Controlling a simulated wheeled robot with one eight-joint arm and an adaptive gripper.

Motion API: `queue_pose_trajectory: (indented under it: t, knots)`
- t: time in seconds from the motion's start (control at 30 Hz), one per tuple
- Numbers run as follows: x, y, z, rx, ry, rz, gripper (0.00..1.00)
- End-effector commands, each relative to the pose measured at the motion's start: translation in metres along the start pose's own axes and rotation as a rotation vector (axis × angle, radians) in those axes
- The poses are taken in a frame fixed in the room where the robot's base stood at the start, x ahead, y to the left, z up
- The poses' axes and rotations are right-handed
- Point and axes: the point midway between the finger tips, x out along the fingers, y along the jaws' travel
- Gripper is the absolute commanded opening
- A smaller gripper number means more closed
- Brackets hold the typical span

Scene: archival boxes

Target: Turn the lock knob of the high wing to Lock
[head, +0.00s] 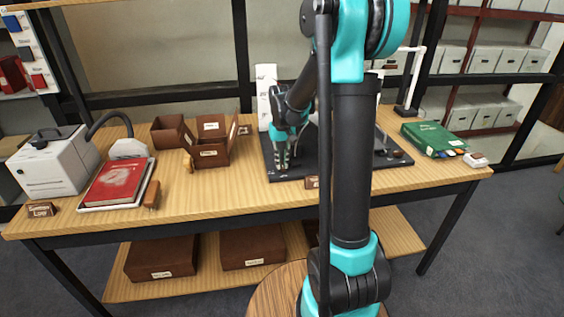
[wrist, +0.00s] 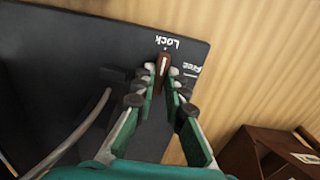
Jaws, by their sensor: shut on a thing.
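The lock knob (wrist: 163,66) is a small brown bar with a white line, on a dark board (wrist: 60,55) in the wrist view. Its white line points toward a small white dot beside the printed word Lock (wrist: 175,42); the word Free (wrist: 193,67) is to its right. My gripper (wrist: 161,74) is shut on the knob, one fingertip on each side. In the head view my gripper (head: 281,166) is low over the left part of the black board (head: 345,172); the knob is hidden there.
Brown open boxes (head: 212,153) stand left of the board. Farther left are a red book (head: 117,181) on a tray and a white machine (head: 52,162) with a hose. A green box (head: 433,138) lies at the right. The table's front strip is mostly bare.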

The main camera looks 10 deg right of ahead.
Motion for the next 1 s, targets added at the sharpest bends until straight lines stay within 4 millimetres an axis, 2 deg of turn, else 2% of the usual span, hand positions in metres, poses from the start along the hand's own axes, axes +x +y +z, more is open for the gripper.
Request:
queue_pose_trajectory:
  t: [0.03, 0.17, 0.2, 0.57, 0.77, 1.0]
  knots:
    - [0.000, 0.000, -0.001, -0.001, 0.001, 0.000, 0.15]
    - [0.000, 0.000, 0.000, 0.000, 0.001, 0.000, 0.32]
    - [0.000, 0.000, 0.000, 0.000, 0.001, 0.000, 0.33]
    - [-0.005, 0.000, 0.000, 0.001, 0.000, 0.000, 0.33]
    - [-0.035, 0.000, 0.001, 0.001, 0.000, 0.000, 0.33]
    - [-0.083, 0.000, 0.000, 0.000, 0.000, 0.000, 0.33]
